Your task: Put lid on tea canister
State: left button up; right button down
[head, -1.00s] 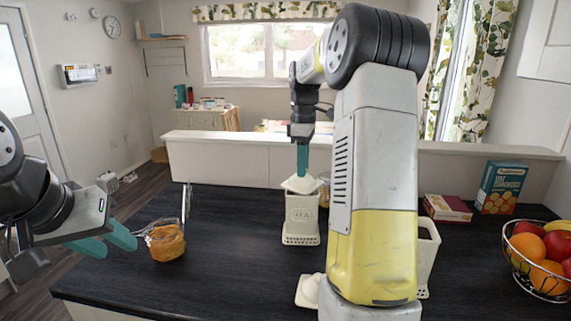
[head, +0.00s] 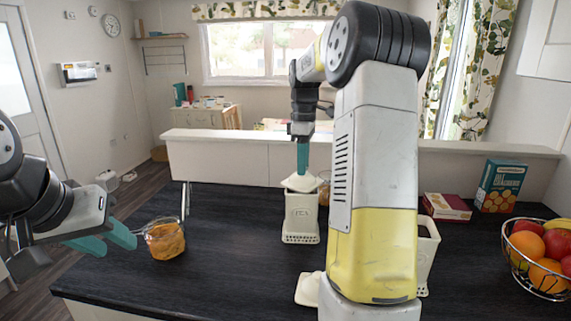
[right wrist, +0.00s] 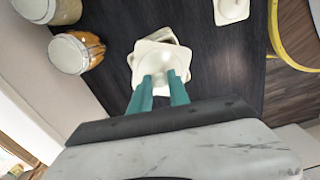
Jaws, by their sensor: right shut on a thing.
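The cream tea canister (head: 301,218), marked TEA, stands upright on the dark counter. Its lid (head: 302,183) is over its mouth, in the fingers of my right gripper (head: 303,168), which point straight down. In the right wrist view the lid (right wrist: 150,62) is between the teal fingertips (right wrist: 160,82). Part of the canister's rim (right wrist: 168,36) shows past the lid's far edge, so the lid looks turned or offset against it. I cannot tell whether the lid touches the rim. My left gripper (head: 104,241) is open and empty at the left, away from the canister.
A glass jar of orange food (head: 165,240) stands near my left gripper. Another cream lid (head: 307,290) and an open canister (head: 428,255) are partly behind my right arm. Boxes (head: 446,207) and a fruit basket (head: 540,265) are at the right.

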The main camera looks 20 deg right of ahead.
jog(key=shift+f, duration=0.55)
jog(key=c, duration=1.5)
grip_release()
jog(key=shift+w+r, duration=0.1)
jog(key=shift+r, duration=5.4)
